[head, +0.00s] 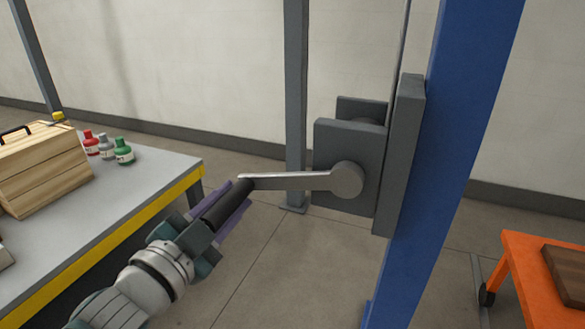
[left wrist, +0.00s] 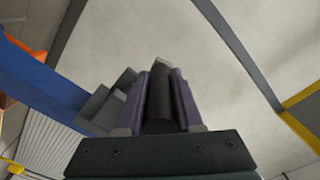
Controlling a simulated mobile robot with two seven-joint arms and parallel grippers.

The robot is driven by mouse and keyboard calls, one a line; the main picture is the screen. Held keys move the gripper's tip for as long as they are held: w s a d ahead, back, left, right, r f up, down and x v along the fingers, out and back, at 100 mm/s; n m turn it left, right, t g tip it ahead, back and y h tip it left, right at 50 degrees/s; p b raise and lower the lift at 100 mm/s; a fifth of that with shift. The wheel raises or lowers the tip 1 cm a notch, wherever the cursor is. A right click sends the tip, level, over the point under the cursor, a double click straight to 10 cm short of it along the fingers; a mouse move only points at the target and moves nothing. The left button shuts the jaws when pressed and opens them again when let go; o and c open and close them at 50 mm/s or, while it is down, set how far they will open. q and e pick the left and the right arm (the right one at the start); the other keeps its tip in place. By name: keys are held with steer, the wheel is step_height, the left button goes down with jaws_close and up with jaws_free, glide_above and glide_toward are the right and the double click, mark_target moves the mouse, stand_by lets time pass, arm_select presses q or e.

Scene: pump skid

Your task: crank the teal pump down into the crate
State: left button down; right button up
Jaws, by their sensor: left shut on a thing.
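A winch with a grey housing (head: 345,150) is mounted on a blue post (head: 465,110). Its metal crank arm (head: 290,181) points left from the round hub (head: 346,180), about level. My left gripper (head: 236,192) is shut on the black crank handle (head: 222,207) at the arm's outer end. In the left wrist view the handle (left wrist: 159,100) lies between the two purple fingers of my left gripper (left wrist: 160,88). The teal pump and the crate are not in view. My right gripper is not in view.
A grey table with a yellow edge (head: 110,240) stands at left, bearing a wooden box (head: 45,165) and red, grey and green bottles (head: 123,151). An orange cart (head: 530,265) is at lower right. A grey post (head: 296,90) stands behind the crank.

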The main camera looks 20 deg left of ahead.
arm_select(q)
steer(key=c, duration=1)
jaws_free()
steer(key=shift+d+r, duration=0.1)
steer(key=shift+d, duration=0.25)
steer(key=shift+o, duration=1.4)
steer(key=shift+d, duration=0.2)
steer(key=shift+o, duration=0.7)
steer(key=shift+a, duration=0.2)
steer(key=shift+s, duration=0.25)
steer(key=s+p, duration=0.2)
steer(key=s, duration=0.7)
steer(key=shift+s+a, duration=0.2)
steer(key=shift+a, duration=0.2)
